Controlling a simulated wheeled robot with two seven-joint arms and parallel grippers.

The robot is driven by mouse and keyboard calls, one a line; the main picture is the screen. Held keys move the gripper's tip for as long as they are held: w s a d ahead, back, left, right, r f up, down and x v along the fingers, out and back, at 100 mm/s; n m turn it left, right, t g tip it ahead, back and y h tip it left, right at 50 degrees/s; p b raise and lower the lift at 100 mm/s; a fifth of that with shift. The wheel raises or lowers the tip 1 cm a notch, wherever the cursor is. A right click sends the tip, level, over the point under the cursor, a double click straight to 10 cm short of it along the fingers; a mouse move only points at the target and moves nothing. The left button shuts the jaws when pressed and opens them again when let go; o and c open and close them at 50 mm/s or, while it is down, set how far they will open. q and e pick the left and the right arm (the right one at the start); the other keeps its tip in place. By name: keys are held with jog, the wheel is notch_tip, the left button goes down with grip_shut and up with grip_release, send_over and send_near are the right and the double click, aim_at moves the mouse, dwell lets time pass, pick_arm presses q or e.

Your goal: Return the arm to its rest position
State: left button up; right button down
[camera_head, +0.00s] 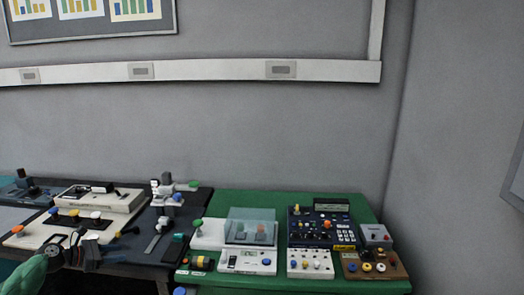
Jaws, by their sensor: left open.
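My left gripper (78,240) is at the lower left. It is dark, open, and nothing shows between its fingers. The green part of my left arm comes in from the bottom left corner behind it. The gripper is in front of a pale box with coloured knobs (40,232) on the dark bench and overlaps it in the picture. I cannot tell whether they touch. My right gripper is not in view.
A dark bench (140,249) on the left holds several instruments. A green table (290,202) beside it holds a clear-covered box (251,226), a dark blue meter (322,229), a white knobbed box (309,264) and a brown terminal board (373,266). A grey wall stands behind.

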pick_arm(q)
jog(key=s+d+f+m+g+y, duration=0.2)
jog(key=s+d+f+m+y, duration=0.6)
jog(key=m, duration=0.7)
jog(key=s+d+f+m+g+y, duration=0.1)
jog(key=s+d+f+m+y, duration=0.35)
jog(key=f+m, duration=0.8)
jog(key=s+d+f+g+h, duration=0.1)
jog(key=s+d+f, duration=0.4)
jog(key=s, duration=0.6)
jog(key=s+d+f+g+h, duration=0.1)
jog(key=s+d+f+g, duration=0.1)
jog(key=s+d+f, duration=0.3)
jog(key=s+d+f+g+h, duration=0.1)
jog(key=s+d+f, duration=0.4)
jog(key=s+d, duration=0.7)
jog(key=s, duration=0.7)
jog(key=shift+g, duration=0.4)
